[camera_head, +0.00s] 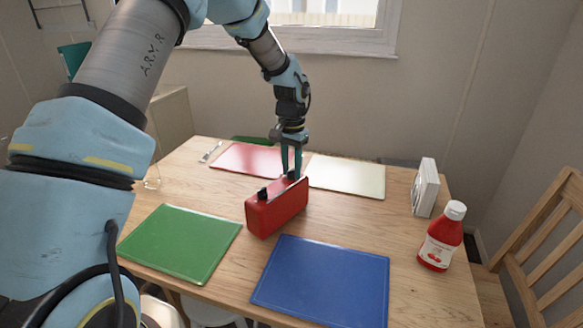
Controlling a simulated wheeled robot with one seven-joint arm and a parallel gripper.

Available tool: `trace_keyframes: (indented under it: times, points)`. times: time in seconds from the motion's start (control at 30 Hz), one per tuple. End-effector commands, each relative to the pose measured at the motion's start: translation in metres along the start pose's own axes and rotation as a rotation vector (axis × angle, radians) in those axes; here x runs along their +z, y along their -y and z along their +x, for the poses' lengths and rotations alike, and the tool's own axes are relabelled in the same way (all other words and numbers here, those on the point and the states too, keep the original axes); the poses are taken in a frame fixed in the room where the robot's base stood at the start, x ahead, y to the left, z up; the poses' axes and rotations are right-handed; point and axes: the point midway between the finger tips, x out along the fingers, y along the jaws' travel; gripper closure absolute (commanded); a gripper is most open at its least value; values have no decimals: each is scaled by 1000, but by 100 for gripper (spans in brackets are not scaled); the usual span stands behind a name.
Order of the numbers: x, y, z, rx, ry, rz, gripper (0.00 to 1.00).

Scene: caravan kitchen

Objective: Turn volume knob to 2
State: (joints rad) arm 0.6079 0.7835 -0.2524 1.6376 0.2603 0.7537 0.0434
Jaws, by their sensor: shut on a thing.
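A red box-shaped device (276,207), which looks like a radio, stands upright near the middle of the wooden table. A dark knob (262,193) sticks up from its top at the left end. My gripper (291,174) points straight down at the right end of the device's top. Its fingers are shut on a small dark knob there, mostly hidden between the fingertips. Any numbers or marks around the knobs are too small to read, so I cannot tell the setting.
On the wooden table (415,262) lie green (182,243), blue (322,281), red (246,159) and pale (346,176) mats. A red bottle (440,240) and a white box-like object (425,187) stand at the right. A wooden chair (545,240) is beyond the table's right edge.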

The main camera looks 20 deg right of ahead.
Motion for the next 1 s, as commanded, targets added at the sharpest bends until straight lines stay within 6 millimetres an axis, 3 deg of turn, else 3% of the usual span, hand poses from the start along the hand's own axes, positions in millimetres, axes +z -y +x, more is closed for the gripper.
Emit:
trace_keyframes:
  times: [1.0]
  points:
    - [0,0,-2,0,-1,955,100]
